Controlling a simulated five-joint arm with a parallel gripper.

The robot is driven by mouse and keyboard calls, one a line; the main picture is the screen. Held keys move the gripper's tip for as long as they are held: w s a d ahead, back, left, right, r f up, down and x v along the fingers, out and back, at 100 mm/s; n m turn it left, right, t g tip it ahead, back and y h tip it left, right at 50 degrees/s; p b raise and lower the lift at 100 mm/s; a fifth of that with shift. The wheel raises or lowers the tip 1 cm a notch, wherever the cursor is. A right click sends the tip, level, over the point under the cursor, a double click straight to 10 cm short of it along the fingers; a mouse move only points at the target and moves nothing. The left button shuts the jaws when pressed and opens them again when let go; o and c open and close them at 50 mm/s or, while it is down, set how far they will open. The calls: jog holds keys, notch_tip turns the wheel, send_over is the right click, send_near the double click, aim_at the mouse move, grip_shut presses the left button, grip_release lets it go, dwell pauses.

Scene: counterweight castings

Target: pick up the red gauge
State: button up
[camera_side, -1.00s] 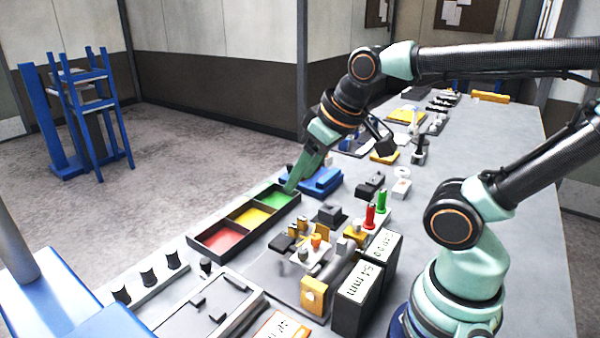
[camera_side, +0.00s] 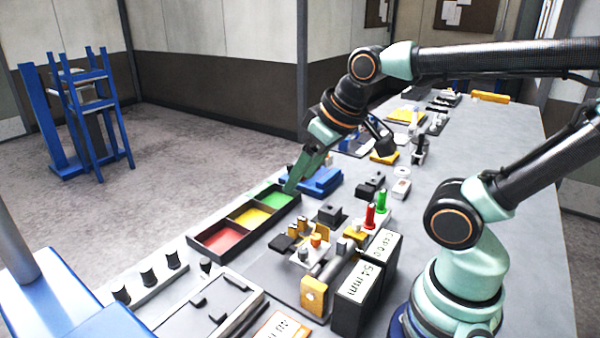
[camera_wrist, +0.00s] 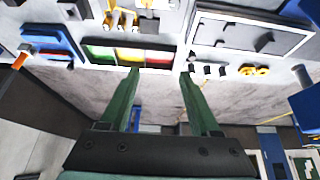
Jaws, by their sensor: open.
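The red gauge (camera_side: 370,216) stands upright in the side view, beside a green gauge (camera_side: 382,203) of similar shape. I take this slim red piece to be the task's gauge. My gripper (camera_side: 290,189) is to its left, with its green fingers pointing down near the green end of a three-colour tray (camera_side: 196,249). In the wrist view my gripper (camera_wrist: 160,74) has its two fingers spread apart, with nothing between them. The tray also shows there (camera_wrist: 88,61), just beyond the fingertips. I cannot make out the red gauge in the wrist view.
Two black boxes with white labelled tops (camera_side: 348,310) stand in front of the gauges. A fixture with small parts (camera_side: 314,294) is left of them. A blue block (camera_side: 325,180) lies behind the tray. A shallow panel (camera_side: 212,303) lies at the front left.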

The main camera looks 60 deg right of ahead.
jog(key=d+f+m+g+h, duration=0.1)
jog(key=d+f+m+g, duration=0.25)
jog(key=d+m, duration=0.55)
jog(key=m+g, duration=0.2)
jog(key=m, duration=0.4)
send_over(372, 205)
jog(key=shift+y, duration=0.4)
notch_tip(372, 205, down, 5)
jog(key=shift+a+f, duration=0.1)
jog(key=shift+s+d+f, duration=0.1)
jog(key=shift+d+f, duration=0.1)
jog(key=shift+f, duration=0.05)
notch_tip(372, 205, down, 6)
jog(key=shift+a+f, duration=0.1)
jog(key=shift+f, duration=2.85)
jog(key=shift+c, duration=0.3)
grip_shut()
